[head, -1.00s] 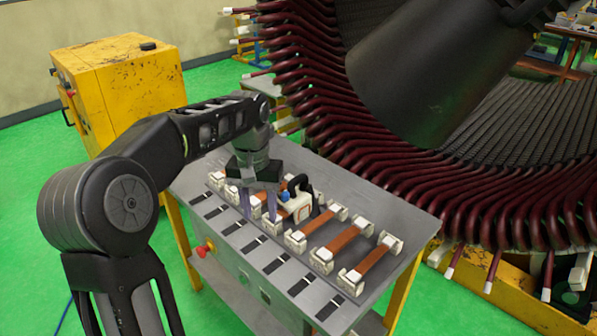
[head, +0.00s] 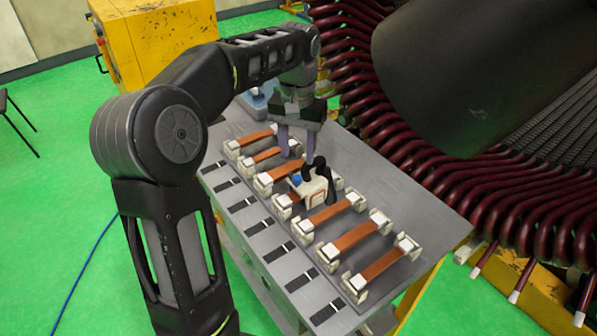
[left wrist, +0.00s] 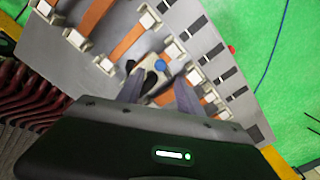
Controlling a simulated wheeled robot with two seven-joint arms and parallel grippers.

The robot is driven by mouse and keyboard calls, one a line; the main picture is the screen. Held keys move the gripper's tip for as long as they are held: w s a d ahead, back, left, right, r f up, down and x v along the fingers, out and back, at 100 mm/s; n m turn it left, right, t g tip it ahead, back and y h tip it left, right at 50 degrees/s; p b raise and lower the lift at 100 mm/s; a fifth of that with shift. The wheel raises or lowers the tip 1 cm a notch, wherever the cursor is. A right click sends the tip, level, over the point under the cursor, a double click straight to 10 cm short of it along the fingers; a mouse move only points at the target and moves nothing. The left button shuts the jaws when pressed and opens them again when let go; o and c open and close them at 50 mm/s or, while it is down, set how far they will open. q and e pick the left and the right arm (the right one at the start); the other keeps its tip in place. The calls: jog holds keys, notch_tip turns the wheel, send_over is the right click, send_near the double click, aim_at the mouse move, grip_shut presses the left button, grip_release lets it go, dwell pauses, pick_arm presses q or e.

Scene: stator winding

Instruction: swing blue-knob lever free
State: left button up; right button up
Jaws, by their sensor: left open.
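The lever device is a cream block (head: 318,188) with a black handle (head: 320,165) and a blue knob (head: 297,180) on its left side. It sits over one of the copper bars on the grey bench. In the left wrist view the blue knob (left wrist: 158,65) shows just past the fingertips. My left gripper (head: 297,150) points down with its fingers apart, behind the knob in the head view; it also shows in the left wrist view (left wrist: 160,85). Nothing is visible between its fingers. I cannot tell the exact gap to the knob. My right gripper is not in view.
Several copper bars (head: 365,232) lie in white-topped holders along the bench (head: 425,195), close around the device. Black slots line its front edge. A stator with dark red coils (head: 425,140) stands to the right. A yellow cabinet (head: 150,40) is behind.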

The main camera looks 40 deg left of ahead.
aim_at(297, 177)
pick_arm(q)
notch_tip(297, 177, down, 7)
jog(key=shift+f+p, duration=0.15)
jog(key=shift+p, duration=0.3)
grip_shut()
dwell(0.3)
